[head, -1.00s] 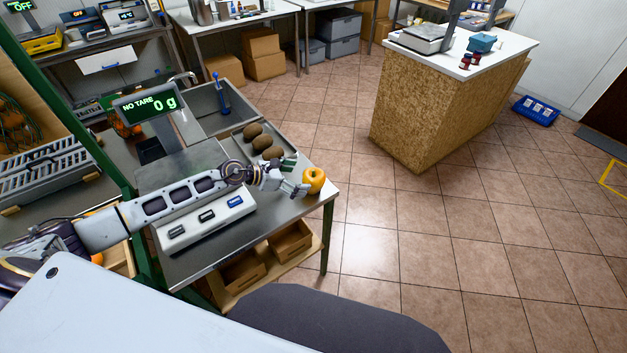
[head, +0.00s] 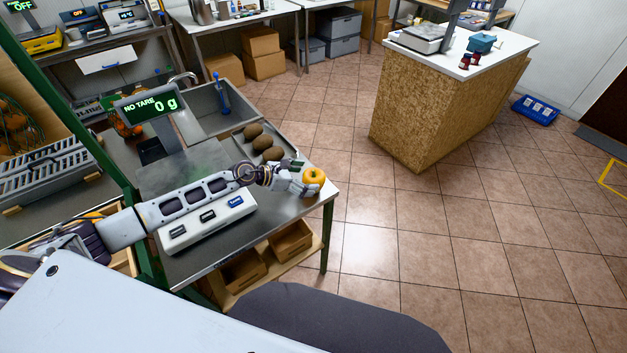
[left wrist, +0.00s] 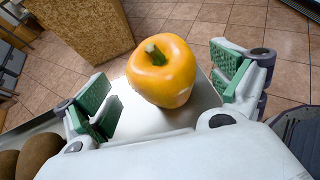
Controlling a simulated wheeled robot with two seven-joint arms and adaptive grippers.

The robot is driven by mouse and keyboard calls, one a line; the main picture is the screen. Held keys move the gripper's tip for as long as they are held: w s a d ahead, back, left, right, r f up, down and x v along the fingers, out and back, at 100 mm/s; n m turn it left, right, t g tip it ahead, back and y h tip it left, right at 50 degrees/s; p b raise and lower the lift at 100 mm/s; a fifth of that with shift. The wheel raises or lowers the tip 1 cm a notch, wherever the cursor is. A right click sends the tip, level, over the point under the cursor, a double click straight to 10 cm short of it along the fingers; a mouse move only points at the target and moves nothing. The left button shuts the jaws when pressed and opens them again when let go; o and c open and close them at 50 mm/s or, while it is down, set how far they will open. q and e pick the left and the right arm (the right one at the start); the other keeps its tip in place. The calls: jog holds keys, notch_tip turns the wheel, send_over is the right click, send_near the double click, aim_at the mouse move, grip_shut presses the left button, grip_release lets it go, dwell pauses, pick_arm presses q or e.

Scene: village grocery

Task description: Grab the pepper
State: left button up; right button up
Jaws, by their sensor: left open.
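The yellow-orange pepper (head: 314,180) stands upright at the right corner of the metal table (head: 290,215). In the left wrist view the pepper (left wrist: 163,72) shows its green stem on top. My left gripper (head: 304,178) is at the pepper, reaching in from the left. In the left wrist view my left gripper (left wrist: 165,88) is open, with one green-padded finger on each side of the pepper and a visible gap on both sides. My right gripper is not in view.
A tray with several brown round items (head: 262,145) lies just behind my left gripper. A scale with a lit display (head: 150,105) stands on the table. The table's edge is close to the pepper, with open tiled floor (head: 420,240) beyond it.

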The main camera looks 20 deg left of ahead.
pick_arm(q)
jog(key=shift+x, duration=1.65)
jog(key=shift+r, duration=0.1)
jog(key=c, duration=1.1)
